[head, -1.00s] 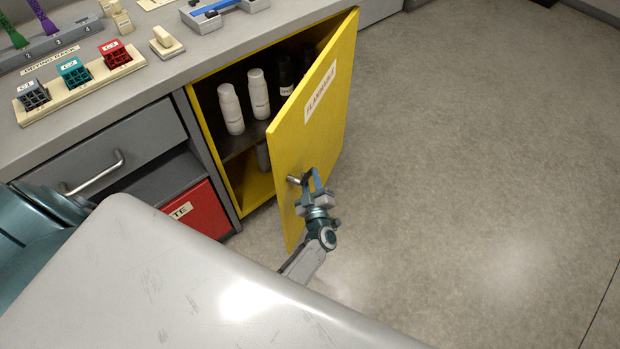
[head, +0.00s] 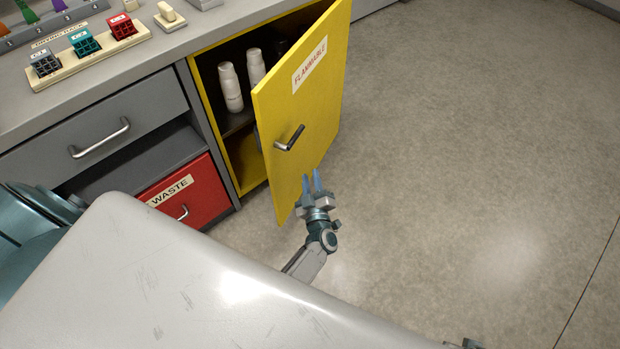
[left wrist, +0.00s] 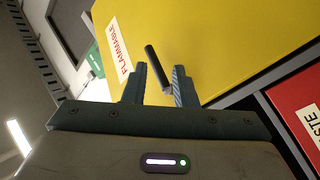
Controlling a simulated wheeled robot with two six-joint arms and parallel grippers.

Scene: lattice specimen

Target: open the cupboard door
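The yellow cupboard door (head: 305,125), labelled FLAMMABLE, stands well ajar, swung out from the cupboard under the bench. Its dark lever handle (head: 290,138) is on the outer face near the free edge. My left gripper (head: 311,180) is below the handle, apart from it and empty, with its two blue fingers spread. In the left wrist view the handle (left wrist: 157,68) shows beyond and between the open fingertips (left wrist: 160,78), with the yellow door (left wrist: 215,45) behind. The right gripper cannot be made out; a small piece of my body shows at the bottom edge.
White bottles (head: 231,88) stand on the shelf inside the cupboard. A red waste drawer (head: 190,194) and a grey drawer (head: 98,137) are left of it. The bench top carries a rack with coloured lattice cubes (head: 84,43). The floor (head: 470,150) right of the door is clear.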

